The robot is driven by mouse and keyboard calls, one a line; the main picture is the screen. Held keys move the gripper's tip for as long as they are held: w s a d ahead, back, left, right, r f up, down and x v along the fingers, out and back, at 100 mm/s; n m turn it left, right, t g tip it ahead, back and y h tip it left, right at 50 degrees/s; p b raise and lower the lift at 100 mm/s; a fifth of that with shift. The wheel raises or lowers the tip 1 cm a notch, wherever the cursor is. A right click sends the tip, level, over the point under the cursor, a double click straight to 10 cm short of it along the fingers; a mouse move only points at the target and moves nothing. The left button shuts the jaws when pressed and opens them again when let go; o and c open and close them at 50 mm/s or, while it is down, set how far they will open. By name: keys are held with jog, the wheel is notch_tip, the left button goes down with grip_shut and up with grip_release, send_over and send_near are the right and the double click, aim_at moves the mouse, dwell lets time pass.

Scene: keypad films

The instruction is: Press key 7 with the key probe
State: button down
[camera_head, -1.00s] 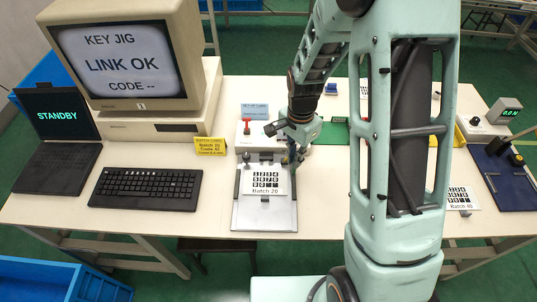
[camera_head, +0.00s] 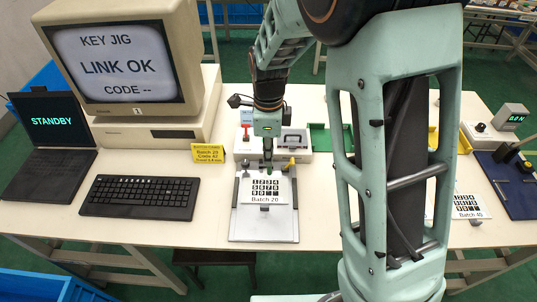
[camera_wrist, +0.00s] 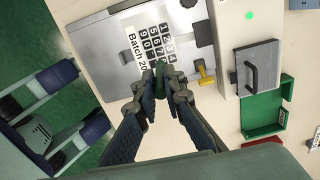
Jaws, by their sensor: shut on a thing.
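The Batch 20 keypad film (camera_head: 266,200) lies on a grey metal plate (camera_head: 262,226), its black number keys in rows. Key 7 sits in the middle row; it is small in the wrist view (camera_wrist: 159,49). My gripper (camera_head: 267,156) points down over the film's far edge. It is shut on the green key probe (camera_head: 268,168). In the wrist view the gripper (camera_wrist: 161,82) has its fingertips closed around the probe's green body (camera_wrist: 162,72). The probe's tip is hidden there, and I cannot tell its height above the keys.
A yellow-handled clamp (camera_head: 290,164) stands at the plate's far right corner. A light box with a dark handle (camera_head: 293,138) and a green tray (camera_head: 318,138) lie behind. The keyboard (camera_head: 140,197) is at left; a Batch 40 film (camera_head: 466,206) is at right.

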aim_at(268, 171)
jog(key=shift+a+f+b, duration=0.1)
jog(key=shift+f+b, duration=1.8)
jog(key=shift+f, duration=1.35)
jog(key=shift+f, duration=0.3)
jog(key=shift+r, duration=0.1)
jog(key=shift+r+p, duration=2.5)
jog(key=shift+r, duration=0.5)
